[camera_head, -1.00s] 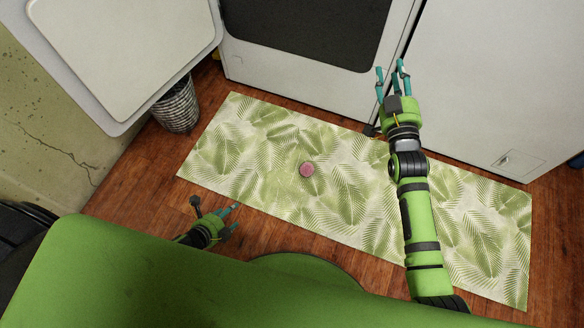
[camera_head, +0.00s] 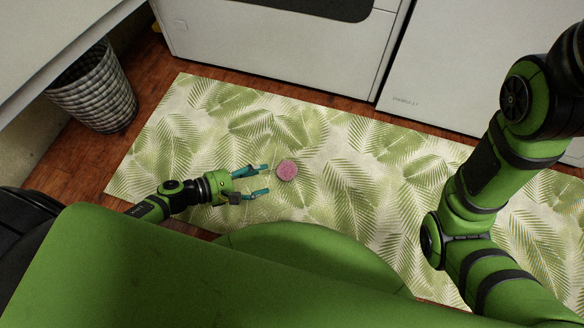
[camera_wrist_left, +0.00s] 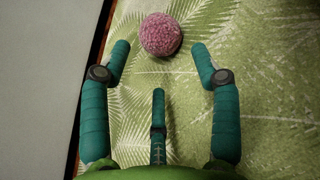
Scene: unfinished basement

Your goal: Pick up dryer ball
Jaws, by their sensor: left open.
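The pink, rough-surfaced dryer ball (camera_head: 287,170) lies on the leaf-patterned mat. It also shows in the left wrist view (camera_wrist_left: 160,34), at the top and just beyond the fingertips. My left gripper (camera_head: 268,179) is open and empty over the mat, left of the ball, its teal fingers pointing toward it. In the left wrist view the fingers (camera_wrist_left: 160,62) are spread apart, and the ball is not between them. My right arm shows at the right of the head view, but its gripper is out of view.
The green and white mat (camera_head: 345,240) covers most of the wooden floor (camera_head: 150,65). White appliances (camera_head: 290,60) stand along its far edge. A woven basket (camera_head: 95,95) stands at the upper left. The mat around the ball is clear.

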